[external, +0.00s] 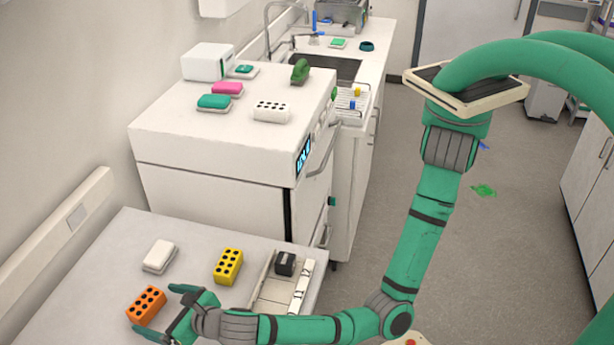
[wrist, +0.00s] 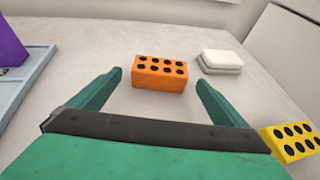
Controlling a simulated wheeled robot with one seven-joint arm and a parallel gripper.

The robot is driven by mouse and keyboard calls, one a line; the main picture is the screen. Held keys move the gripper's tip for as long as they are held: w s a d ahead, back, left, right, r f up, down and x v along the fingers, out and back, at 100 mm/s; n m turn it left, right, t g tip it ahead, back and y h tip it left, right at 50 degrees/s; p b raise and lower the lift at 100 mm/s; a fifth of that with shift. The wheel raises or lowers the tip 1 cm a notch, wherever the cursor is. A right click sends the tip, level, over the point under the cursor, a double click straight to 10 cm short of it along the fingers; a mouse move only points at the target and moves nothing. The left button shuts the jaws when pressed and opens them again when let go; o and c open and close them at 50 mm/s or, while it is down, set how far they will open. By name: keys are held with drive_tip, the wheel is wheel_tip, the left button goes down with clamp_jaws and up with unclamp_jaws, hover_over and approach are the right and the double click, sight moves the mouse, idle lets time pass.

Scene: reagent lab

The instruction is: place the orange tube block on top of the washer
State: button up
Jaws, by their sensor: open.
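The orange tube block (external: 146,306) lies on the low grey bench at the lower left, with rows of dark holes in its top. In the wrist view the orange tube block (wrist: 160,73) sits ahead of my gripper (wrist: 158,82), roughly centred between the fingertips. My gripper (external: 168,312) is open and empty, low over the bench, just right of the block. The washer (external: 215,150) is the white box-shaped machine behind the bench, with a lit blue display and a handle. Its flat top holds several items.
On the washer are a white tube block (external: 271,111), pink and teal pads, a white box (external: 208,62) and a green object (external: 300,71). Its front top area is clear. A yellow tube block (external: 228,266), a white pad (external: 159,255) and a tray (external: 270,290) share the bench.

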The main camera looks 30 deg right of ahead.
sight(152, 306)
drive_tip(key=shift+x, duration=2.65)
drive_tip(key=shift+r, duration=0.1)
drive_tip(key=c, duration=1.3)
drive_tip(key=shift+r, duration=0.15)
